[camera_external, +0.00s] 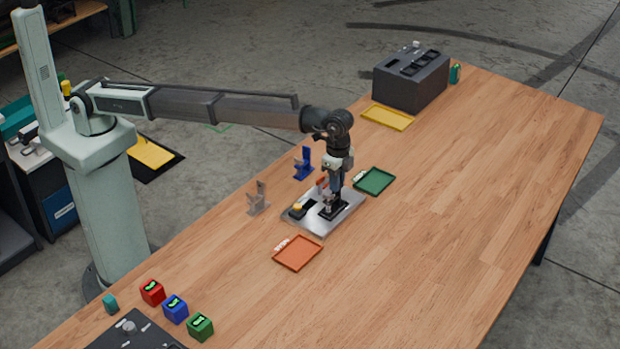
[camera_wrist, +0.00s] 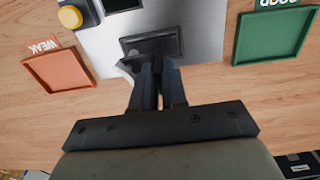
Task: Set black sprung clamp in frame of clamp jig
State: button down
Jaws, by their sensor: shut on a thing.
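The clamp jig is a silver plate (camera_external: 300,222) on the table, also across the top of the wrist view (camera_wrist: 205,30). It carries a black rectangular frame (camera_wrist: 152,44), a yellow button (camera_wrist: 70,17) and a small dark display (camera_wrist: 122,3). My gripper (camera_external: 331,203) points down over the frame. In the wrist view its fingers (camera_wrist: 157,68) are close together, shut on the black sprung clamp (camera_wrist: 130,64), of which only a small dark part shows at the frame's near edge. The fingers hide most of it, so I cannot tell whether it is seated.
An orange WEAK tray (camera_external: 298,253) and a green GOOD tray (camera_external: 374,181) flank the jig. Grey (camera_external: 258,200) and blue (camera_external: 303,163) clamps stand behind it, and a red piece (camera_external: 322,184) is close to my gripper. A yellow tray (camera_external: 387,117) and dark box (camera_external: 411,84) are farther back. The right side is clear.

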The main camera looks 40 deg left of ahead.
jog(key=c, duration=0.7)
grip_release()
jog(key=shift+r, duration=0.15)
jog(key=shift+r, duration=4.4)
jog(key=shift+w, duration=0.1)
